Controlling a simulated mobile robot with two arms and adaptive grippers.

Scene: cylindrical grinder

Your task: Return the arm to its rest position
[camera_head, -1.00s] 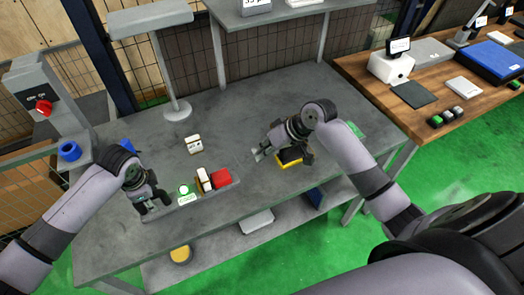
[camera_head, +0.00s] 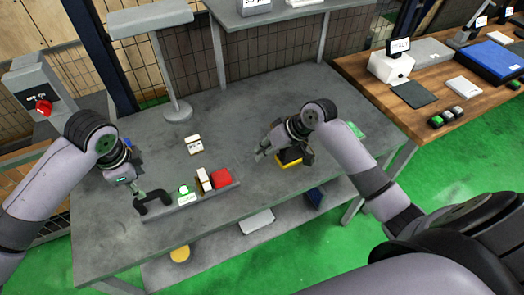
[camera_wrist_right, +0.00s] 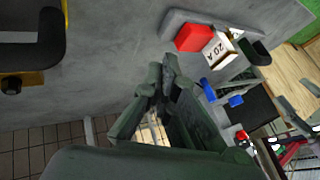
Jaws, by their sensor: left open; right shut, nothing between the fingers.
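My left gripper (camera_head: 136,186) is open, just above and left of a black curved item (camera_head: 153,203). This item sits at the left end of a grey tray (camera_head: 215,194) on the grey workbench (camera_head: 110,235). The item also shows in the right wrist view (camera_wrist_right: 261,52). My right gripper (camera_head: 262,154) is shut and empty above the bench, left of a yellow and black item (camera_head: 289,157). Its dark fingers (camera_wrist_right: 162,78) fill the middle of the right wrist view.
The tray also holds a red block (camera_head: 222,177), a white labelled block (camera_head: 205,179) and a green-and-white item (camera_head: 185,196). A small white box (camera_head: 194,145) stands behind it. A lamp stand (camera_head: 177,108) rises at the back. A wooden table (camera_head: 440,75) with devices stands right.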

